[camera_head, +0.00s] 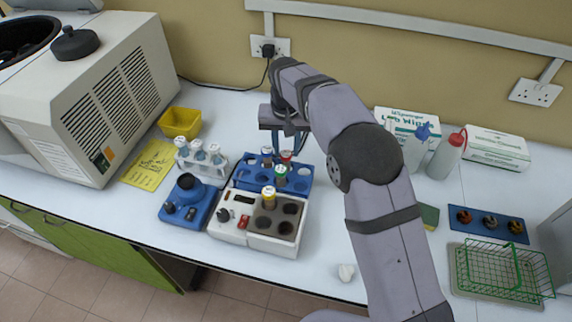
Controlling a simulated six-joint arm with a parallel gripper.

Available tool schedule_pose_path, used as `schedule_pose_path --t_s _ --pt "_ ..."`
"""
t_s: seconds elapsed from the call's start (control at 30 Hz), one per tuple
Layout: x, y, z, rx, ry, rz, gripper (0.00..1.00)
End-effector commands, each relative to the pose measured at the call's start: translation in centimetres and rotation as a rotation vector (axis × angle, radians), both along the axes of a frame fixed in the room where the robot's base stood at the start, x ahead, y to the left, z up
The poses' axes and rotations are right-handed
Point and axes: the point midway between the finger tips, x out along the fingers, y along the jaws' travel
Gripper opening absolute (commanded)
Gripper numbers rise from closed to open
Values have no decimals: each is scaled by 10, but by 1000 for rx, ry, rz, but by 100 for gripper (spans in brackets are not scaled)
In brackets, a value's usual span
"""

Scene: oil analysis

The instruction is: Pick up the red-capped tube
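The red-capped tube (286,156) stands upright in the back part of the blue rack (242,181). A green-capped tube (281,172) stands just in front of it, and a white-capped tube (266,151) is to its left in the same rack. My gripper (287,143) points down just above and behind the red cap, with its fingers apart and nothing visible between them. The fingertips are small and partly merge with the rack area, so I cannot tell whether they touch the cap.
A white rack with several tubes (204,166) and a blue mixer (187,203) are left. Bottles (447,156), boxes and a green wire basket (503,270) lie right. The front-centre bench is mostly clear.

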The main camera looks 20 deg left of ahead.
Motion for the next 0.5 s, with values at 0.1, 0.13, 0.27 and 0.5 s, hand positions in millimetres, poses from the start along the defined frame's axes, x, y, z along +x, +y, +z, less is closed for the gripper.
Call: schedule_pose_path --t_s 0.1,0.13,0.27,0.5 --pt "-1 0 -11 -3 4 1 32" --pt "-1 0 -15 -4 5 1 32" --pt "1 1 -32 -3 4 1 32" --pt "3 2 -46 0 0 0 32"
